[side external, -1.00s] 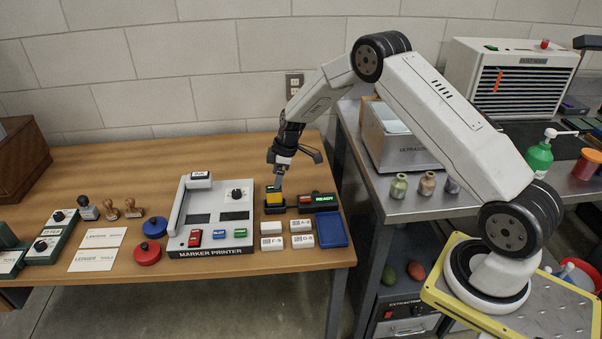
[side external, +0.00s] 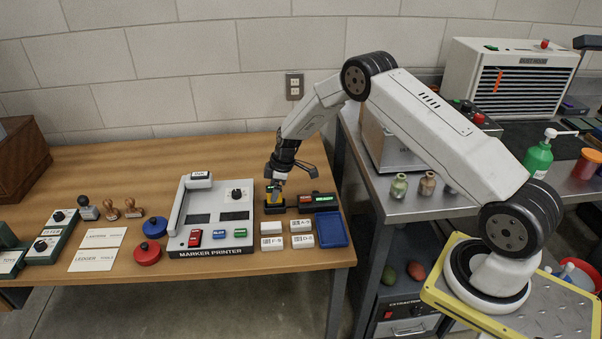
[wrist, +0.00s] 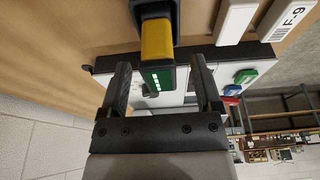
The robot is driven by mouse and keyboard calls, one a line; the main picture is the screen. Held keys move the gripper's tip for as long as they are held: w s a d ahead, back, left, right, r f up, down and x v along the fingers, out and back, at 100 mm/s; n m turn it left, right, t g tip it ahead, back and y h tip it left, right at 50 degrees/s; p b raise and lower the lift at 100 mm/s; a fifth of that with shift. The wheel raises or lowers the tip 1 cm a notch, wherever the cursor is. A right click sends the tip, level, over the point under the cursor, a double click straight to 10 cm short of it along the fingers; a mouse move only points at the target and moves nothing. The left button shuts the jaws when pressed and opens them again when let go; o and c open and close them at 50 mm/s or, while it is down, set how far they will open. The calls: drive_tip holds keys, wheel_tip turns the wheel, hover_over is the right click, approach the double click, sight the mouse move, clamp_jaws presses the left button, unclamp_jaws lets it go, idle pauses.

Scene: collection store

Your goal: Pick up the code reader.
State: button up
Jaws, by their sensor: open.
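The code reader (side external: 272,198), a yellow and black handheld, stands upright in a small black cradle (side external: 273,209) right of the marker printer. In the wrist view, the yellow body of the code reader (wrist: 156,40) and its dark end with a small green lit display show between my fingers. My gripper (side external: 275,187) is at the reader's top, pointing down. In the wrist view, my gripper (wrist: 160,68) is open, with a finger on each side of the reader's end and visible gaps to both. The side view does not show the fingers clearly.
A dark box with a green READY display (side external: 316,198) stands close right of the cradle. The marker printer (side external: 213,217) is close on the left. White labelled blocks (side external: 272,243) and a blue tray (side external: 331,229) lie in front. A wall is behind the table.

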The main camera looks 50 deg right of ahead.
drive_tip(key=shift+x, duration=1.4)
clamp_jaws()
